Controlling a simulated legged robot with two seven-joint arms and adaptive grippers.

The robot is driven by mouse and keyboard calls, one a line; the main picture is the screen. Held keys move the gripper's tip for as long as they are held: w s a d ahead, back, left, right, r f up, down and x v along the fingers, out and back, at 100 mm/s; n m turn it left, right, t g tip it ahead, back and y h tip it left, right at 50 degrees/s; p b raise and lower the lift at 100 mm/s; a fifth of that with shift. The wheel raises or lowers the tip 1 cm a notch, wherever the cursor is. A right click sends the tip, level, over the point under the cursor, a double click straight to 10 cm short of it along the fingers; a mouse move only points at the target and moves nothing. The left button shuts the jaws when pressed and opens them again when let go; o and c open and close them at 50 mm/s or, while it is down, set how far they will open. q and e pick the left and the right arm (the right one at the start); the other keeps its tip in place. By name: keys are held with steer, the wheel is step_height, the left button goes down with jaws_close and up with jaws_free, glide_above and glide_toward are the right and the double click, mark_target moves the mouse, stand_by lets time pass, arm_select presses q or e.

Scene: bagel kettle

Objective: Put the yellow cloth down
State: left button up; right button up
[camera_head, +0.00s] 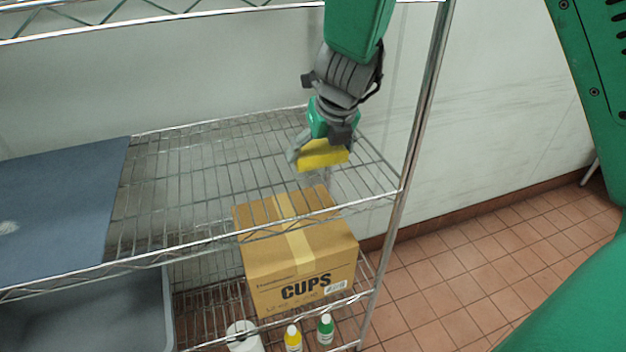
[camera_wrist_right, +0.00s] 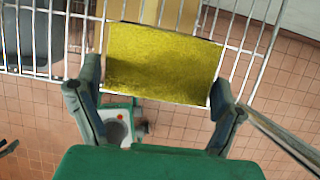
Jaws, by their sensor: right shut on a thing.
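The yellow cloth (camera_head: 323,155) is a folded, block-like piece held by my right gripper (camera_head: 322,148) at the right end of the upper wire shelf (camera_head: 205,180). In the right wrist view, the cloth (camera_wrist_right: 163,62) spans between the two fingers of the right gripper (camera_wrist_right: 155,100), which are shut on its sides. Wire shelf rods show behind and around the cloth there. I cannot tell whether the cloth touches the shelf. My left gripper is not in view.
A blue-grey board (camera_head: 60,205) covers the left part of the shelf. Below are a cardboard CUPS box (camera_head: 300,265), a grey bin (camera_head: 95,315), a white roll (camera_head: 244,338), a yellow bottle (camera_head: 293,338) and a green bottle (camera_head: 325,329). A metal post (camera_head: 412,130) stands right of the gripper.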

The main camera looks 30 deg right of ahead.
mark_target(319, 165)
steer(key=f, duration=0.2)
steer(key=a+f+b, duration=0.1)
steer(key=shift+s, duration=0.25)
steer(key=shift+w+a+f, duration=0.25)
steer(key=shift+f, duration=0.35)
step_height(319, 165, down, 2)
steer(key=shift+f+b, duration=0.25)
steer(key=shift+b, duration=0.7)
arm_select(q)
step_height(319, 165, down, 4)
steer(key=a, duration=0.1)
arm_select(e)
steer(key=shift+d+f, duration=0.2)
steer(key=shift+f, duration=0.1)
steer(key=shift+s+d, duration=0.1)
steer(key=shift+d, duration=0.25)
steer(key=o, duration=1.3)
steer(key=shift+o, duration=0.2)
steer(key=shift+a+r, duration=0.1)
steer(key=shift+a, duration=0.15)
steer(key=shift+a+r, duration=0.15)
steer(key=shift+r, duration=0.15)
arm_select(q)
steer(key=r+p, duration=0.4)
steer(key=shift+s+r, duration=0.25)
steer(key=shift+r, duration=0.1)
arm_select(e)
steer(key=v, duration=1.1)
steer(key=shift+r, duration=0.2)
steer(key=shift+s, duration=0.15)
